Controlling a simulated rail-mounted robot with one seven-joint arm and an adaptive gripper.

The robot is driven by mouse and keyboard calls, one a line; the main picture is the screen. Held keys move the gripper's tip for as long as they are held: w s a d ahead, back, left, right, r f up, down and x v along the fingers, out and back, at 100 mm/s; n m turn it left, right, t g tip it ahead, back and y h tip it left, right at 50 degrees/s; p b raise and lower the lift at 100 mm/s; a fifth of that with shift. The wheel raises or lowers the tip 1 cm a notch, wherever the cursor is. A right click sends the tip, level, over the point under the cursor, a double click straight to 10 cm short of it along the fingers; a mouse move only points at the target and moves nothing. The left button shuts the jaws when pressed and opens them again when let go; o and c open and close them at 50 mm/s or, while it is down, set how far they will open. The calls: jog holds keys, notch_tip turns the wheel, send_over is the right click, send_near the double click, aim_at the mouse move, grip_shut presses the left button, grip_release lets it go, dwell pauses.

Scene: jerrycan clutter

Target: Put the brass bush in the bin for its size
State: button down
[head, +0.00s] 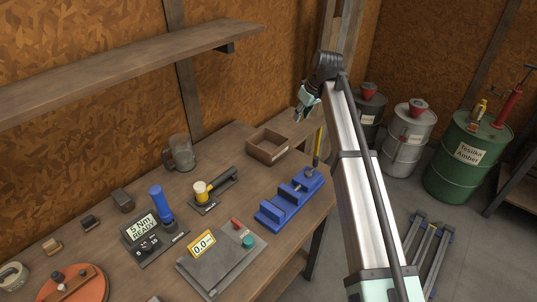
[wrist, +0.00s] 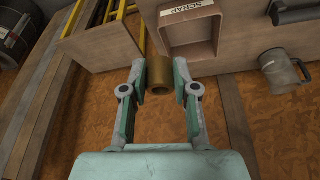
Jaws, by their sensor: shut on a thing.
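The brass bush (wrist: 160,75) is a short hollow cylinder in the wrist view. My gripper (wrist: 161,82) is shut on it, one finger on each side. An open brown box (head: 267,146) stands at the table's back right. In the wrist view a brown box (wrist: 164,47) bears a label reading SCRAP and lies beyond the bush, apart from it. No size label can be read.
A shelf (head: 120,68) hangs above. Drums (head: 460,165) stand at right.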

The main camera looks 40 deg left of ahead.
jog(key=s+a+r+n+g, duration=0.15)
jog(key=s+a+n, duration=0.25)
jog(key=a, duration=0.7)
jog(key=f+p, duration=0.1)
jog(key=f, duration=0.5)
jog(key=f+p, duration=0.1)
jog(key=f, duration=0.6)
jog(key=f+p, duration=0.1)
jog(key=f, duration=0.5)
jog(key=shift+w+a+f, duration=0.15)
jog(key=shift+w+f, duration=0.1)
jog(key=shift+w, duration=0.05)
jog(key=shift+f, duration=0.1)
jog(key=c, duration=0.9)
grip_release()
jog(key=b+v, duration=0.2)
jog(key=v, duration=1)
jog(key=shift+w, duration=0.1)
